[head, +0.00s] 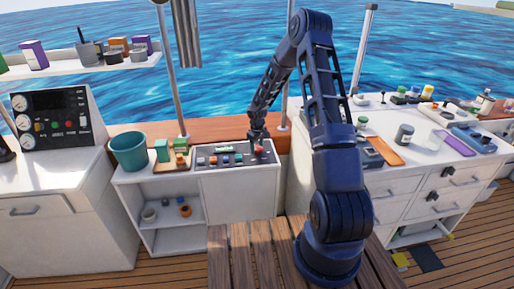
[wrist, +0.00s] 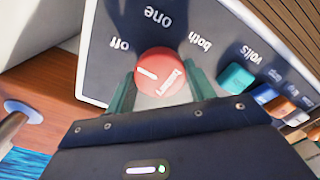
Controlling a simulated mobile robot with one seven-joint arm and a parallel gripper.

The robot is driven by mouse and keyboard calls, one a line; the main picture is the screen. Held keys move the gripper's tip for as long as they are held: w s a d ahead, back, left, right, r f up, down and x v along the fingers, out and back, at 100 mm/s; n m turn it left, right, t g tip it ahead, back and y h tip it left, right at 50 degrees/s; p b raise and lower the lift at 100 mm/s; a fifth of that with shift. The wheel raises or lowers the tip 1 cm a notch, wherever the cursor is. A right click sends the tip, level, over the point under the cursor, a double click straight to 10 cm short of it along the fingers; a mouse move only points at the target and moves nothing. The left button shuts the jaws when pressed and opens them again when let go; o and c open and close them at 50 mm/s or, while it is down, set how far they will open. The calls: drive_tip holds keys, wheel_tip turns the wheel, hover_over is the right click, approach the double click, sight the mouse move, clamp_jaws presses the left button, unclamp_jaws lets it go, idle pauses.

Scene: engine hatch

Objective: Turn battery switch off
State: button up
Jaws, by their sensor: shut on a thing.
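The battery switch is a round red knob (wrist: 160,72) on a dark panel, with a white mark and lettering on its face. Labels "off", "one" and "both" (wrist: 200,42) stand around it. My gripper (wrist: 155,90) is shut on the knob, with one green finger on each side. The white mark points roughly toward the "off" label (wrist: 119,44), but its exact setting is hard to tell. In the head view the red knob (head: 258,149) sits at the right end of the panel (head: 214,160), with my gripper (head: 258,141) over it.
Several coloured rocker switches, the nearest teal (wrist: 237,78), sit beside the knob. A teal bucket (head: 128,151) stands left of the panel. A white counter (head: 375,199) with tools and jars is to the right. A metal post (head: 172,90) rises behind.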

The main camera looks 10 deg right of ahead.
idle(0.5)
drive_tip(key=o, duration=1)
drive_tip(key=shift+c, duration=0.2)
wheel_tip(320, 180, up, 11)
wheel_tip(320, 180, up, 14)
drive_tip(key=m+t, duration=0.1)
hover_over(257, 148)
drive_tip(key=s+d, duration=0.4)
drive_tip(key=s, duration=0.2)
drive_tip(key=s+d+r+m+t+h, duration=0.1)
drive_tip(key=s+d+r+m, duration=0.2)
drive_tip(key=s+r, duration=0.8)
drive_tip(key=s+d+r+m+t, duration=0.1)
drive_tip(key=s+r, duration=0.1)
drive_tip(key=s, duration=0.6)
drive_tip(key=s+d+r+m, duration=0.1)
drive_tip(key=s+r, duration=0.1)
drive_tip(key=s, duration=0.7)
drive_tip(key=s+d+r+m+t+y, duration=0.1)
drive_tip(key=s+d+r+m, duration=0.1)
drive_tip(key=s, duration=0.6)
drive_tip(key=shift+s+r+t, duration=0.3)
drive_tip(key=shift+s+r, duration=0.05)
drive_tip(key=shift+r, duration=0.2)
